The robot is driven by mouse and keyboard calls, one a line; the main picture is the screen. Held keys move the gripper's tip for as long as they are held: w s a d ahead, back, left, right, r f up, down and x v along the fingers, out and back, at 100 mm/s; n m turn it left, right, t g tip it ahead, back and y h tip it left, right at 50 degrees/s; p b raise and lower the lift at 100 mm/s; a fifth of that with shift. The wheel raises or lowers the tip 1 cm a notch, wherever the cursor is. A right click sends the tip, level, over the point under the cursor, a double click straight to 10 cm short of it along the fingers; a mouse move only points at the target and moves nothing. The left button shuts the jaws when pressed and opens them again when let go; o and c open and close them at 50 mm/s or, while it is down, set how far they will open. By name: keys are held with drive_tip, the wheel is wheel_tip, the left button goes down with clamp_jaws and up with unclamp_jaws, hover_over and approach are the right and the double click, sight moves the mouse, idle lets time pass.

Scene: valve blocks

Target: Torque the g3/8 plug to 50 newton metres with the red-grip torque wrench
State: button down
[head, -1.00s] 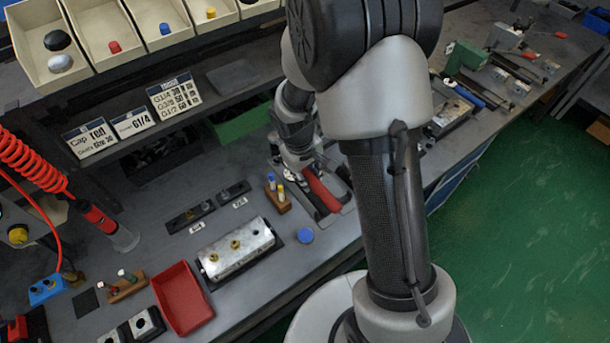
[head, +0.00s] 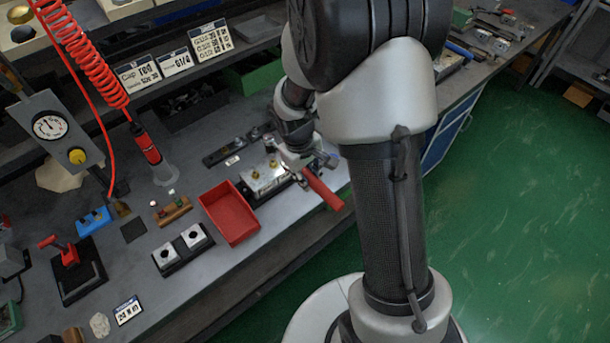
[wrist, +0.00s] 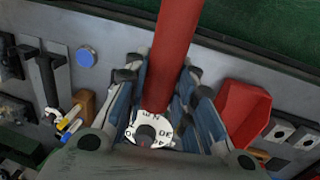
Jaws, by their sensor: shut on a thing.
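My gripper (head: 303,158) is shut on the red-grip torque wrench (head: 324,190). Its red handle sticks out toward the front edge of the bench. In the wrist view my gripper's fingers (wrist: 166,100) lie on both sides of the wrench (wrist: 176,45), with a white lettered ring between them. The metal valve block (head: 262,180) is just left of my gripper, partly hidden by it. Two brass plugs (head: 256,167) show on its top; I cannot tell which is the g3/8 one. The wrench's working end is hidden, so contact with a plug cannot be told.
A red tray (head: 230,213) sits left of the block; it also shows in the wrist view (wrist: 243,112). A black holder with two pale square blocks (head: 183,248) is nearer the front. A gauge panel (head: 55,130) and coiled red hose (head: 85,50) stand at the left. Green floor lies right.

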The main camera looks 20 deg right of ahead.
drive_tip(key=shift+w+d, duration=0.15)
drive_tip(key=shift+w, duration=0.05)
drive_tip(key=shift+f+b, duration=2)
drive_tip(key=shift+f, duration=0.4)
drive_tip(key=shift+s+f+b, duration=0.1)
drive_tip(key=shift+f+b, duration=1.05)
drive_tip(key=shift+f, duration=0.15)
drive_tip(key=shift+s+a+m+b, duration=0.15)
drive_tip(key=shift+a+m+b, duration=0.3)
drive_tip(key=shift+a, duration=0.25)
drive_tip(key=shift+s+a+m+b, duration=0.15)
drive_tip(key=shift+a+m+b, duration=0.15)
drive_tip(key=shift+a+m, duration=0.25)
drive_tip(key=shift+a, duration=0.15)
drive_tip(key=shift+s+a+m+g+b, duration=0.1)
drive_tip(key=shift+a+m+g+b, duration=0.2)
drive_tip(key=shift+a+m+b, duration=0.7)
drive_tip(key=shift+a+p, duration=0.25)
drive_tip(key=shift+p, duration=0.25)
